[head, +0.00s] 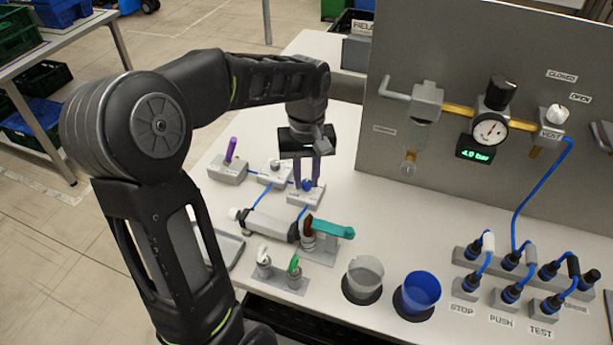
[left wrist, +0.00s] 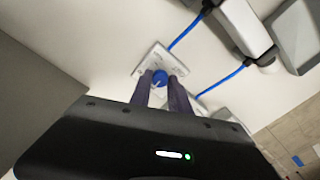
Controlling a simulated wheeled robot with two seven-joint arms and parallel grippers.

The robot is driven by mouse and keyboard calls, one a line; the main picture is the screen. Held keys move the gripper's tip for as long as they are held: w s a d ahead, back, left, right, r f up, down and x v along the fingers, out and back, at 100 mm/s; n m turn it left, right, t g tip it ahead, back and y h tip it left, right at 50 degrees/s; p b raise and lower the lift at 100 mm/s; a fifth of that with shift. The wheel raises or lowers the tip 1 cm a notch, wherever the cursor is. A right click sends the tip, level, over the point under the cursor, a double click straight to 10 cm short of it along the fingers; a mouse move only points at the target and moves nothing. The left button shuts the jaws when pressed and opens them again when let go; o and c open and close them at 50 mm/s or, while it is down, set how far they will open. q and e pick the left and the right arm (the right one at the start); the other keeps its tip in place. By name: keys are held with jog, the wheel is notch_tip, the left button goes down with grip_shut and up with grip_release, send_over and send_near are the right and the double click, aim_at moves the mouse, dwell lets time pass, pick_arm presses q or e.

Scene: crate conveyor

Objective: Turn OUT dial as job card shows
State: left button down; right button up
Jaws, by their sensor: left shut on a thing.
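A blue dial (head: 307,184) sits on a small grey block (head: 304,198) on the white bench. My left gripper (head: 307,183) points down over it, its purple fingers shut on the dial from both sides. In the left wrist view the blue dial (left wrist: 160,78) shows between the two fingertips on its pale plate (left wrist: 150,66). The block's label is too small to read. A similar block with a pale knob (head: 273,166) stands just left of it. I cannot make out a job card. My right gripper is not in view.
A block with a purple lever (head: 231,152) stands left. A clear cup (head: 364,278) and blue cup (head: 420,290) stand at the front. The grey panel's display (head: 476,154) reads 4.0 bar.

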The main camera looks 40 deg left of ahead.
aim_at(306, 182)
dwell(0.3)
pick_arm(q)
jog(key=c, duration=1.2)
grip_release()
jog(key=shift+c, duration=0.2)
notch_tip(306, 182, up, 8)
jog(key=shift+f, duration=0.1)
